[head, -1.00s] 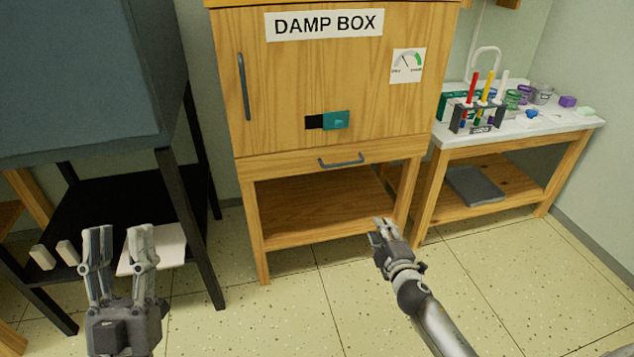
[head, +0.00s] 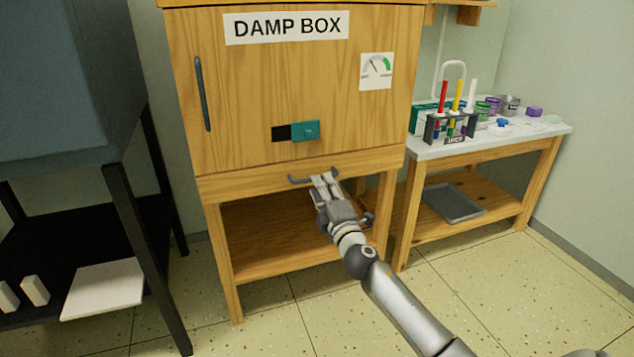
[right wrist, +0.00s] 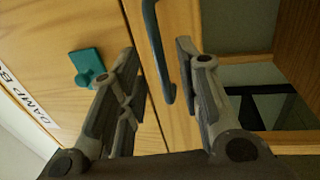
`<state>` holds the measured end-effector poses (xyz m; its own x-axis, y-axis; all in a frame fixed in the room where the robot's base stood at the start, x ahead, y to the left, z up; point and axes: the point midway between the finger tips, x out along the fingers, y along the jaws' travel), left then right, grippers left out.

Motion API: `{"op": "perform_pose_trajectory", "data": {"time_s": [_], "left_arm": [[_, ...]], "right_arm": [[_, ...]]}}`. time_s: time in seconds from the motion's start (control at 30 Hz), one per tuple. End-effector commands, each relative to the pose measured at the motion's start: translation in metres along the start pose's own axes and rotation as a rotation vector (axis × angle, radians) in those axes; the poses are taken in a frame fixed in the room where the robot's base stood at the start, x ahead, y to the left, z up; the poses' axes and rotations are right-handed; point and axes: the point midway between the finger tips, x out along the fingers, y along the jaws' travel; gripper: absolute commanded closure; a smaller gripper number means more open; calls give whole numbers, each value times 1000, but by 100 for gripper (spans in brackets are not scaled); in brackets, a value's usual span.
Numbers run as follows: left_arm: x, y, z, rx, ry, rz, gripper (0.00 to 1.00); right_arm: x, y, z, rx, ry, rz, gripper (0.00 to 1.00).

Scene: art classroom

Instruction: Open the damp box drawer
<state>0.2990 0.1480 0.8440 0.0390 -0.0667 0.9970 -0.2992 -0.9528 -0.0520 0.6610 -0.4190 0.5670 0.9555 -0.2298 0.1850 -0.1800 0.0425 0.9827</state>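The wooden damp box (head: 240,100) stands ahead with its label on the door. Its narrow drawer (head: 235,186) below the door looks shut. The grey-blue drawer handle (head: 298,180) is partly covered by my right gripper (head: 325,180) in the head view. In the right wrist view, the handle (right wrist: 158,52) shows between the two spread fingers of my right gripper (right wrist: 160,85), with space on both sides. The fingers are open and not closed on it. My left gripper is out of view.
A teal latch (head: 306,131) and a long door handle (head: 203,94) are on the door above. A side table (head: 470,137) with art supplies stands at the right. A dark rack (head: 135,215) stands at the left. Floor in front is clear.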

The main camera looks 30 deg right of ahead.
Motion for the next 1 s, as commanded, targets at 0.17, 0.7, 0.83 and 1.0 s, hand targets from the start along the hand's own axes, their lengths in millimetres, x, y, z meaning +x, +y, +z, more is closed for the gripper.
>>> {"op": "perform_pose_trajectory", "data": {"time_s": [0.17,0.7,0.83,1.0], "left_arm": [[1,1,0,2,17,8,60],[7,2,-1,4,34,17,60],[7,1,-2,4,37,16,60],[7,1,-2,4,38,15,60]], "right_arm": [[25,-1,0,1,0,1,68],[42,0,0,1,0,-1,68],[42,-1,0,1,0,-1,83],[42,-1,0,1,0,-1,100]]}}
